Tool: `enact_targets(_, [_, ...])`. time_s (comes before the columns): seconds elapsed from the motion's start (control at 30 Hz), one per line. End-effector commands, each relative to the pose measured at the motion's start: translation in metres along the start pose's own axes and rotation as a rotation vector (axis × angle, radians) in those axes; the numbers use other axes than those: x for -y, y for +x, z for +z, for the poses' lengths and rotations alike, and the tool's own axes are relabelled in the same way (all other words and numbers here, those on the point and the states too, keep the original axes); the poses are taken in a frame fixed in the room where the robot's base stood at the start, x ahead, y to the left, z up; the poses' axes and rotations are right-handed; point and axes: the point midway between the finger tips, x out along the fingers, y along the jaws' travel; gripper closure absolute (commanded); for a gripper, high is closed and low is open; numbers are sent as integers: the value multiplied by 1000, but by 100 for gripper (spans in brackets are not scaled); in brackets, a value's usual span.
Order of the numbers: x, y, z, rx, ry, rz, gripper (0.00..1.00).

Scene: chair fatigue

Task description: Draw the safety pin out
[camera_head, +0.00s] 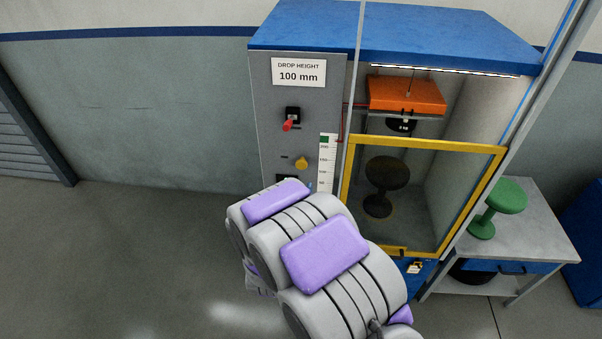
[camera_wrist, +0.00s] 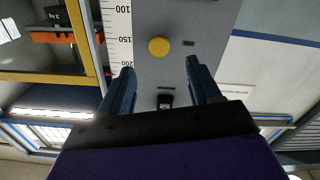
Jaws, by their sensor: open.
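A red handle (camera_head: 288,125) sticks out of a black mount on the machine's grey front panel; I cannot tell whether it is the safety pin. A yellow knob (camera_head: 301,163) sits below it and also shows in the wrist view (camera_wrist: 159,46). My gripper (camera_wrist: 160,71) is open and empty, its two dark blue fingers pointing at the panel on either side of the knob's line, apart from it. A black part (camera_wrist: 165,101) shows between the fingers. In the head view my arm hides most of the gripper and the lower panel.
A scale strip (camera_head: 327,160) runs beside the knob. A side table (camera_head: 540,225) holds a green stool (camera_head: 498,205). Floor on the left is clear.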

Motion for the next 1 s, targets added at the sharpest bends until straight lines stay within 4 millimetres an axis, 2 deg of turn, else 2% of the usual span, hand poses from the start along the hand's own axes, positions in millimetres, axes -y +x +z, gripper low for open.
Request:
enact_targets(0.2, [-3,14,0,-6,3,4,37])
enact_targets(0.7, [-3,85,-2,-8,0,4,37])
enact_targets(1.0, [-2,99,-3,-6,0,1,37])
